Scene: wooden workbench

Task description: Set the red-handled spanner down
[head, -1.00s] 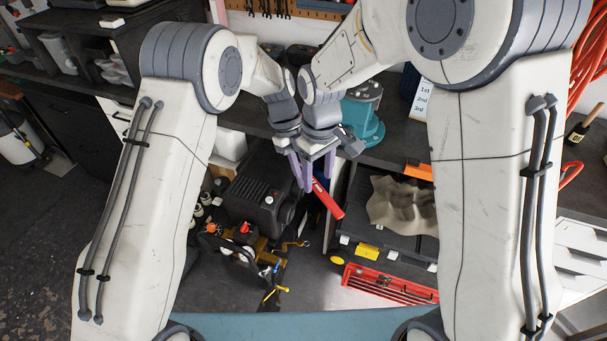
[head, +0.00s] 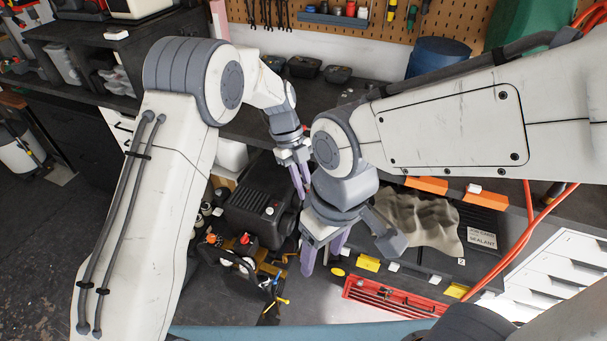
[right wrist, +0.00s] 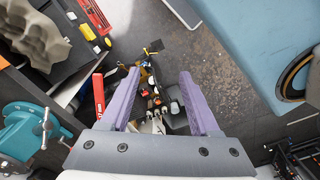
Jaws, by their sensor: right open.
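The spanner's red handle (right wrist: 99,97) shows in the right wrist view, just left of my right gripper's left finger and apart from it. What supports it, and its metal end, I cannot make out. In the head view the spanner is hidden, probably behind my right wrist. My right gripper (head: 322,260) is open with nothing between its purple fingers; it also shows in the right wrist view (right wrist: 158,78). My left gripper (head: 299,178) is just behind my right wrist, fingers pointing down. Its fingers are partly covered, so its hold is unclear.
A beige cloth (head: 415,222) lies on the dark bench at right. A red tray (head: 388,299) is in front of it. A black machine (head: 258,197) stands left of my grippers. A teal vise (right wrist: 22,135) shows in the right wrist view. Orange cables (head: 512,252) hang at right.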

